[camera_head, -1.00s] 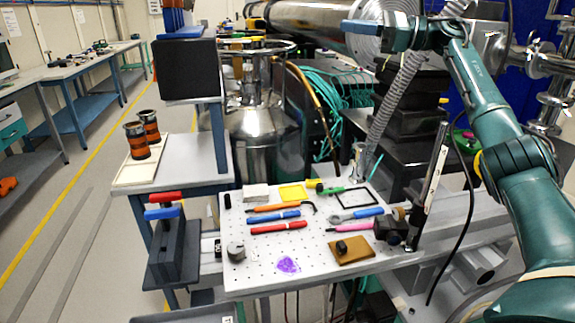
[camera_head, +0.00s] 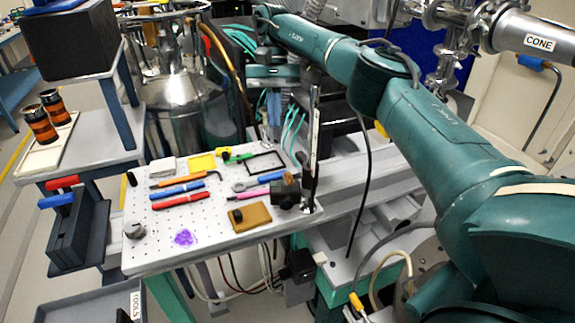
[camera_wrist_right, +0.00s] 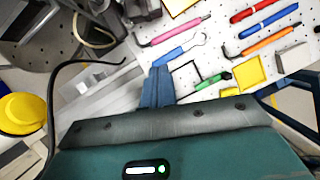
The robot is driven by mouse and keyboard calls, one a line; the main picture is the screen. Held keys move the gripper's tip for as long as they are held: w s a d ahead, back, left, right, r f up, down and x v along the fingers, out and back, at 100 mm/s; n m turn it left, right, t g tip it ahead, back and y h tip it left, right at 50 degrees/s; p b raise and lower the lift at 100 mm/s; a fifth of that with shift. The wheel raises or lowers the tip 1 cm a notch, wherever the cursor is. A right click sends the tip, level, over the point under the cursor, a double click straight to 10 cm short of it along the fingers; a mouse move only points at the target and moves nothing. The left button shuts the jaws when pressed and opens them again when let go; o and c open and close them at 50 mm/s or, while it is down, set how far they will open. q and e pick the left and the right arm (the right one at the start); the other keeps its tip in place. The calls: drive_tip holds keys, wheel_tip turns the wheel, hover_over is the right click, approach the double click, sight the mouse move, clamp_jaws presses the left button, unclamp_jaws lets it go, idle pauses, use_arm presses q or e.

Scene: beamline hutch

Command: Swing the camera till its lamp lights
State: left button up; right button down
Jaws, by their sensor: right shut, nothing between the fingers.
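The small black camera (camera_head: 285,192) sits at the right edge of the perforated board, beside an upright post (camera_head: 314,140). No lit lamp shows on it. In the right wrist view a dark block at the top edge, likely the camera (camera_wrist_right: 141,10), is cut off by the frame. My right gripper (camera_head: 273,106) points down behind the board's far right corner, beyond the camera and apart from it. Its blue fingers (camera_wrist_right: 156,86) are together and empty in the wrist view. My left gripper is not in view.
The perforated board (camera_head: 150,225) holds pens, a wrench, frames, a brown block (camera_head: 250,217) and a purple patch. A steel vessel (camera_head: 185,100) stands behind it. A black cable (camera_head: 365,190) hangs right of the post. A black box (camera_head: 72,40) stands back left.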

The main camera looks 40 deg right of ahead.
sight(285, 195)
drive_tip(key=b+x, duration=0.2)
drive_tip(key=x, duration=0.8)
drive_tip(key=shift+s+a+r+p, duration=0.1)
drive_tip(key=shift+s+a+p, duration=0.1)
drive_tip(key=shift+s+a, duration=0.35)
drive_tip(key=shift+s+a+p, duration=0.2)
drive_tip(key=shift+s+a, duration=0.15)
drive_tip(key=shift+s, duration=0.4)
drive_tip(key=shift+s+a, duration=0.2)
drive_tip(key=shift+s, duration=0.15)
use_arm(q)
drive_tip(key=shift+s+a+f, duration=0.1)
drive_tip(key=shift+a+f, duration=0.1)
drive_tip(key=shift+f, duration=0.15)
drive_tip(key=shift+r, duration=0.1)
